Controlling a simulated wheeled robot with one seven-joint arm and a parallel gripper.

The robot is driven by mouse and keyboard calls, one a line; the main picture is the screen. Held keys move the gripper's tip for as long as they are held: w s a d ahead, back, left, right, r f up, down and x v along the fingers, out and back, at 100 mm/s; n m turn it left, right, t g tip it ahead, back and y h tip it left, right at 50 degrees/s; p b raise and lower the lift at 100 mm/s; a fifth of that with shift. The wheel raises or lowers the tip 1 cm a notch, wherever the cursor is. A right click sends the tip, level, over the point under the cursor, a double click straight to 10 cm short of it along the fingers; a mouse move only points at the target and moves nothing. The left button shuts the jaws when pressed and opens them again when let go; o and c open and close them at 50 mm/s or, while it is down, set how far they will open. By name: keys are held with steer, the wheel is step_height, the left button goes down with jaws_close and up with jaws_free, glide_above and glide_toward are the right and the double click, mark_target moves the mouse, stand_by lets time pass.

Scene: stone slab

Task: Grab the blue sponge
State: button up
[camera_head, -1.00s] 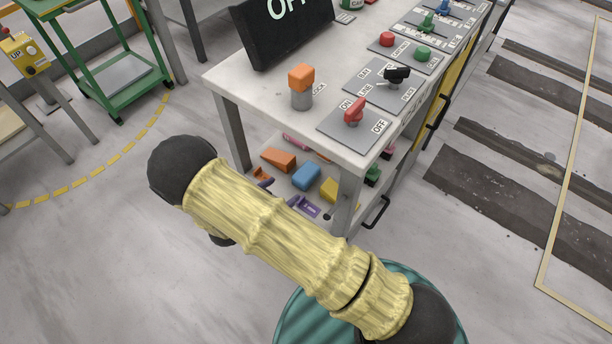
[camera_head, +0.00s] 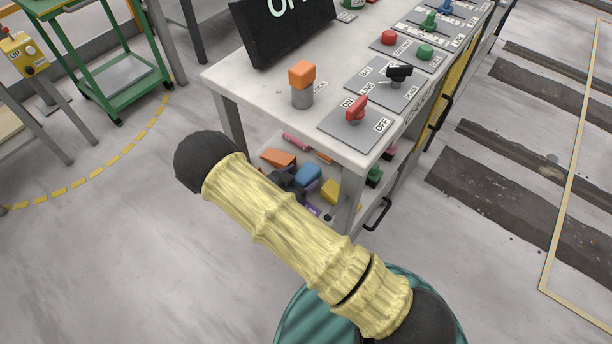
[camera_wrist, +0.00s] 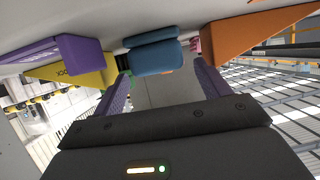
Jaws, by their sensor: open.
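The blue sponge (camera_head: 308,175) lies on the lower shelf of the white-topped bench, among other small objects. In the wrist view the blue sponge (camera_wrist: 154,56) is straight ahead of my gripper (camera_wrist: 162,72). The two purple fingers are apart, one to each side of the sponge's near end. I cannot tell whether either finger touches it. In the head view, my dark gripper (camera_head: 288,180) shows just left of the sponge, partly hidden behind my arm.
An orange wedge (camera_wrist: 255,28) lies right of the sponge in the wrist view. A yellow wedge (camera_wrist: 88,66) and a purple object (camera_wrist: 60,54) lie left. The bench top (camera_head: 250,93) overhangs the shelf, and a bench leg (camera_head: 348,203) stands close by.

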mark_target(306, 174)
steer(key=b+x, duration=0.1)
steer(key=x, duration=0.3)
steer(key=shift+w+d+f, duration=0.1)
steer(key=shift+w+f, duration=0.1)
steer(key=shift+w, duration=0.1)
steer(key=c, duration=0.5)
steer(key=shift+s, duration=0.1)
steer(key=c, duration=0.5)
